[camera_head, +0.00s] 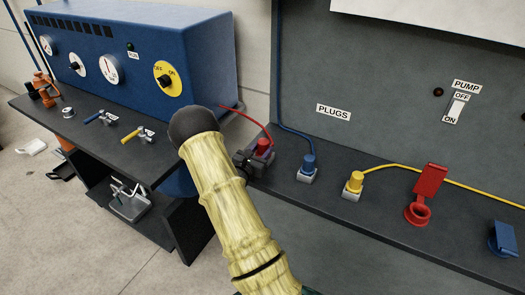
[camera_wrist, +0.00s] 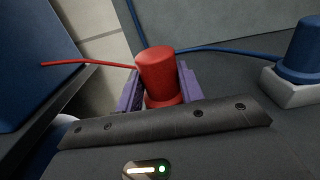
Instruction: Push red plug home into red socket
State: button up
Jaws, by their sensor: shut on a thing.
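The red plug (camera_head: 263,144) stands upright at the left end of the plug shelf, with a red cord running up and left from it. My gripper (camera_head: 256,158) is shut on it; in the wrist view the red plug (camera_wrist: 158,75) sits between the two purple fingers (camera_wrist: 160,98). The plug's lower end is hidden by my gripper, so I cannot tell whether it rests in a block. The red socket (camera_head: 417,214) is a round ring further right on the shelf, with its red lid (camera_head: 430,180) standing up open behind it.
Between them stand a blue plug (camera_head: 308,165) and a yellow plug (camera_head: 355,183) on pale blocks. The yellow cord (camera_head: 470,190) runs right, behind the red lid. A blue socket (camera_head: 503,240) is at far right. The blue control box (camera_head: 150,55) is at left.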

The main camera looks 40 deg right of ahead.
notch_tip(320, 180, up, 10)
jog(key=shift+r+b, duration=0.1)
jog(key=shift+b, duration=0.55)
jog(key=shift+w, duration=0.1)
